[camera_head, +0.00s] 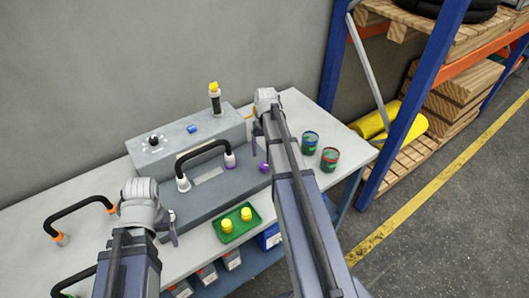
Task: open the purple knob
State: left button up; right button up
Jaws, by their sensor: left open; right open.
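A small round purple knob (264,168) sits on the lower step of the grey console (200,196), toward its right end. A black handle (203,150) stands to its left, with a purple ring at its right foot and a whitish one at its left foot. My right gripper (257,130) is open and empty above the console, behind the knob in the picture; my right arm passes just right of the knob. My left gripper (171,228) is open and empty by the console's front left. Arm links partly hide both grippers.
A green tray (240,233) with two yellow knobs lies in front of the console. Two dark cups (329,160) stand to the right. Black handles with orange ends (72,209) lie at the left. A blue-framed shelf (342,60) stands beyond the table.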

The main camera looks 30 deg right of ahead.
aim_at(264, 164)
jog(key=m, duration=0.6)
jog(key=shift+f+m, duration=0.1)
jog(key=shift+m, duration=0.2)
pick_arm(q)
jog(key=shift+f, duration=0.1)
jog(key=shift+f, duration=0.1)
pick_arm(e)
jog(key=shift+f, duration=0.1)
pick_arm(q)
notch_tip(264, 164, down, 8)
jog(key=b, duration=0.8)
pick_arm(e)
notch_tip(264, 164, down, 8)
jog(key=shift+w+r, duration=0.1)
jog(key=shift+r, duration=0.05)
pick_arm(q)
jog(key=shift+r, duration=0.2)
pick_arm(e)
grip_shut()
